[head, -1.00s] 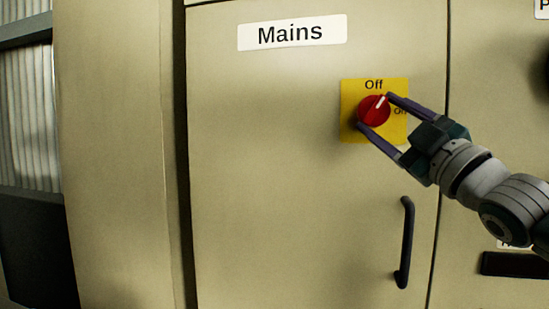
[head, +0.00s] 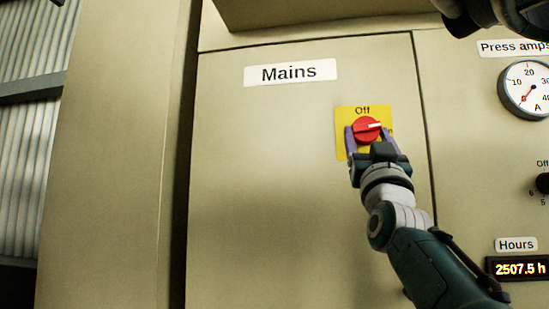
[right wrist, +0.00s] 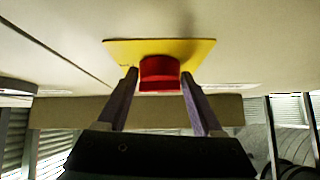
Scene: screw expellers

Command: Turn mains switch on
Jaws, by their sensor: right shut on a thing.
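The mains switch is a red round knob (head: 366,128) with a white pointer mark, on a yellow plate (head: 341,117) on the cabinet door. The mark points right, roughly level; "Off" is printed above the knob. My right gripper (head: 368,138) comes from below and is shut on the knob, one finger on each side. In the right wrist view the knob (right wrist: 160,73) sits between the fingertips, in front of the yellow plate (right wrist: 200,50).
A "Mains" label (head: 291,73) is on the door's upper part. To the right are a press amps gauge (head: 526,89), a black selector knob (head: 543,183) and an hours display (head: 519,268). Corrugated wall (head: 22,160) shows at the far left.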

